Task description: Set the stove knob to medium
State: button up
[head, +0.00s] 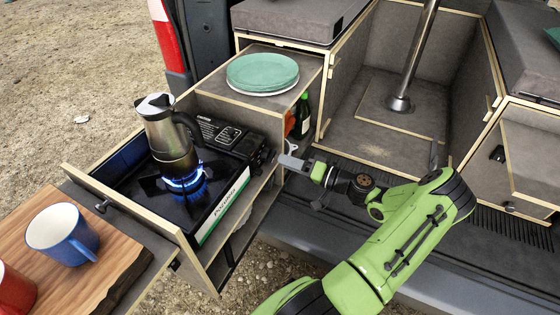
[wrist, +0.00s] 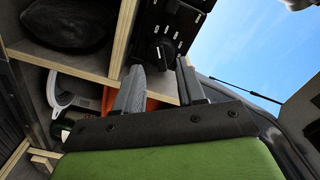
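The stove (head: 212,205) sits in the pulled-out drawer on the left, with a blue flame lit under a metal coffee pot (head: 172,135). In the wrist view the stove's dark round knob (wrist: 160,49) shows on the black control panel with white markings. Its exact setting is too small to read. My gripper (head: 283,161) is at the right end of the stove, beside the control side. In the wrist view my gripper (wrist: 160,66) has its two fingers apart, with nothing between them. The knob lies just beyond the fingertips, roughly in line with the gap, and looks untouched.
A wooden board (head: 110,255) with a blue mug (head: 62,235) and a red mug (head: 14,290) is at lower left. Green plates (head: 262,72) rest on the shelf behind the stove. A dark bottle (head: 302,117) stands below it. Wooden drawer edges (wrist: 122,40) run close to the fingers.

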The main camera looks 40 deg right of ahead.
aim_at(274, 156)
jog(key=x, duration=0.3)
jog(key=shift+w, duration=0.1)
jog(key=shift+c, duration=0.4)
grip_shut()
jog(key=shift+m, duration=0.3)
jog(key=m+p, duration=0.3)
jog(key=m, duration=0.1)
jog(key=shift+r, duration=0.15)
jog(key=m+p, duration=0.2)
jog(key=m, duration=0.4)
jog(key=shift+p, duration=0.4)
jog(key=shift+m, duration=0.4)
